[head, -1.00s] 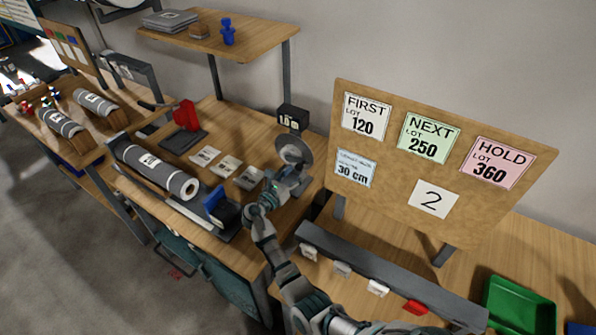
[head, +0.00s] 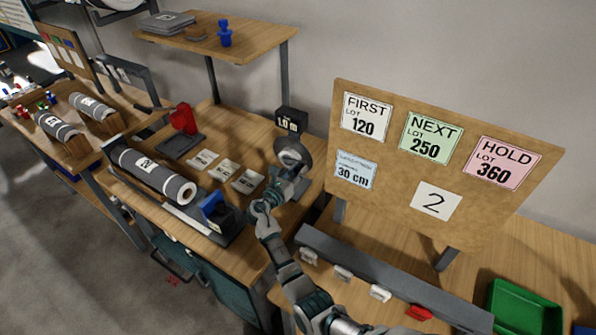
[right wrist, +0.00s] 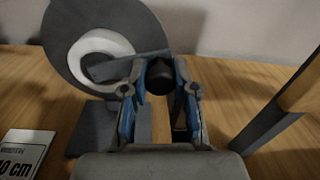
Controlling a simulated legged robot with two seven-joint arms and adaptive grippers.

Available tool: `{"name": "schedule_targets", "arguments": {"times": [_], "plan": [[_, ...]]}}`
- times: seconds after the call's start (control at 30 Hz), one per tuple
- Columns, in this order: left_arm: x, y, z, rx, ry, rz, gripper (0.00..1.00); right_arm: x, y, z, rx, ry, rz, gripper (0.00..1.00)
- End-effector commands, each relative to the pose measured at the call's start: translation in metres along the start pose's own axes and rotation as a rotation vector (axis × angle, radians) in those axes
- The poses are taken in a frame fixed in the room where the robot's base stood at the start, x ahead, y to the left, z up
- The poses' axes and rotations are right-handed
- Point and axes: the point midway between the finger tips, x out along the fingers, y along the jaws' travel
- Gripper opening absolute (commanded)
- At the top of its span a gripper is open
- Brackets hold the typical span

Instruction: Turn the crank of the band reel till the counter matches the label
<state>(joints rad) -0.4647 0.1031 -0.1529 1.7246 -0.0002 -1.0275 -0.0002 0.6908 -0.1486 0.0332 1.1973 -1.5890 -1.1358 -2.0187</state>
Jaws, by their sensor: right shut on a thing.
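The band reel (head: 287,151) stands at the right end of the middle bench, below a small black counter (head: 291,120) whose digits are too small to read surely. In the right wrist view the grey reel disc (right wrist: 68,28) with its white band (right wrist: 88,46) is at upper left. The crank arm (right wrist: 128,57) reaches right to a dark knob (right wrist: 159,77). My right gripper (head: 287,178) is at the reel; in the wrist view its blue-lined fingers (right wrist: 158,95) are shut on the knob. A pale blue label (head: 355,170) on the board reads 30 cm. My left gripper is out of view.
Several white cards (head: 225,170) lie left of the reel. A grey roll (head: 150,172), a blue-topped device (head: 212,208) and a red device (head: 183,119) share the bench. The big board (head: 400,215) and a grey rail (head: 390,272) stand close on the right.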

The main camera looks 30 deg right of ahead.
Motion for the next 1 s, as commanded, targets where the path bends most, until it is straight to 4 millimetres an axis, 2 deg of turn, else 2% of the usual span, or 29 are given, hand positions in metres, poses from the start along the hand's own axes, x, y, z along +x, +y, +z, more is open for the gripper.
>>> {"name": "schedule_targets", "arguments": {"times": [0.37,0.67,1.0], "plan": [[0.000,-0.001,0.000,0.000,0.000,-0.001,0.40,0.000,-0.002,-0.004,0.053,0.002,-0.002,0.00],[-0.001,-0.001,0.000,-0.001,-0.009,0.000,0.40,0.000,-0.001,-0.018,0.249,0.013,0.000,0.00],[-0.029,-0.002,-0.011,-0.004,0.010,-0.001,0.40,-0.001,0.003,-0.035,0.485,0.027,0.003,0.00]]}}
